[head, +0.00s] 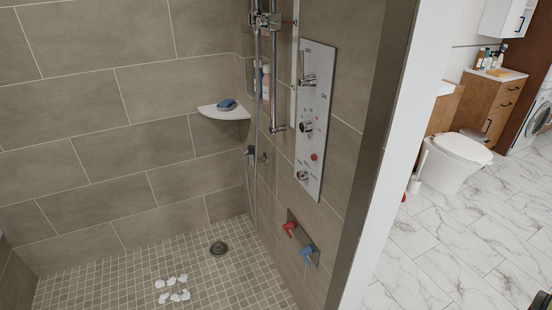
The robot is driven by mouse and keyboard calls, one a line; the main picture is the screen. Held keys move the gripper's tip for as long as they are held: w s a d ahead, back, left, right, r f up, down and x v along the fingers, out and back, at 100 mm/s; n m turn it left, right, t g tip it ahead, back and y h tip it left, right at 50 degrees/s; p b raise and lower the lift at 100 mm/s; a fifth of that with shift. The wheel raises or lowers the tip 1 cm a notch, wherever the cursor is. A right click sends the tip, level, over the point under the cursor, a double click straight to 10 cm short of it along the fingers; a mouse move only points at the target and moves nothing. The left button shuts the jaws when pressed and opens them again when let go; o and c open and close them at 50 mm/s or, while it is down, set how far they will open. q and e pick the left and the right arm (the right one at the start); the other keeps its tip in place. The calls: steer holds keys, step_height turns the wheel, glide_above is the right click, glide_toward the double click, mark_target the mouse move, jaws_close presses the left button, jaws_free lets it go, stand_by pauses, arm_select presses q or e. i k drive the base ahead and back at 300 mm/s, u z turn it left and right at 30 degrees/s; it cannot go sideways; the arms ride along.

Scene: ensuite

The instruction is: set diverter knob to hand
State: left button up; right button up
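A tall grey control panel (326,100) is mounted on the shower's right wall. It carries a chrome lever knob (308,80) at the top, a round chrome knob (307,127) with small coloured marks in the middle, and a chrome knob (302,176) near the bottom with small print around it. A red button (313,157) sits between the lower two. The print is too small to read, so I cannot tell which knob is the diverter or its setting. Neither gripper can be made out.
A hand shower rail (273,70) stands left of the panel. A corner shelf (222,113) holds a blue item. Below the panel are a red lever (290,229) and a blue lever (307,251). White pieces (173,290) lie on the tiled floor. A wall edge (372,150) separates the toilet (458,155).

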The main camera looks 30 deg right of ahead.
mark_target(302, 175)
steer(key=i, duration=1.95)
